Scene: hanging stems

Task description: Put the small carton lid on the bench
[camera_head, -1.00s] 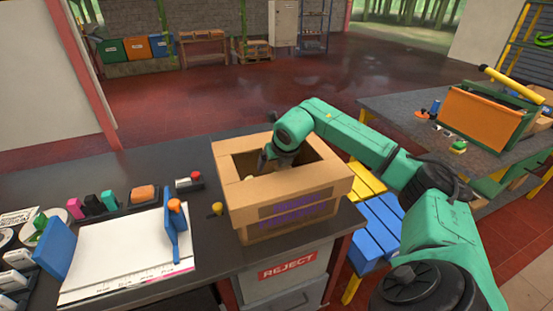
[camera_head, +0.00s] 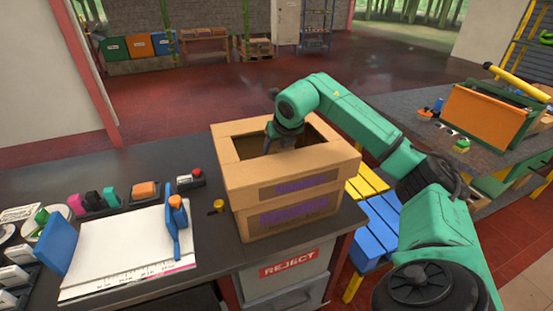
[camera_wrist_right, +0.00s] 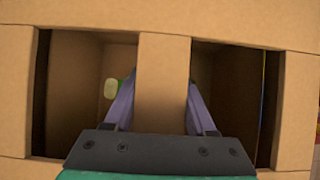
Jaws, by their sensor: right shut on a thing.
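The carton lid (camera_head: 246,182) is a cardboard frame with windows in its top and a bar across the middle. It sits over the upper part of the carton (camera_head: 290,220), whose purple lettering shows below the lid's edge. I cannot tell whether the lid is wholly clear of the carton. My right gripper (camera_head: 278,146) reaches down at the top opening, its fingertips hidden there. In the right wrist view, the right gripper (camera_wrist_right: 161,88) is shut on the lid's middle bar (camera_wrist_right: 164,60), one finger on each side. The dark bench (camera_head: 145,160) carries the carton. My left gripper is not in view.
A cutting board (camera_head: 125,240) with blue ends, a yellow-topped small item (camera_head: 217,206) and several stationery pieces occupy the bench left of the carton. The bench behind them is clear. Blue and yellow slats (camera_head: 375,215) stand right of the bench. A pale green thing (camera_wrist_right: 112,88) shows inside the carton.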

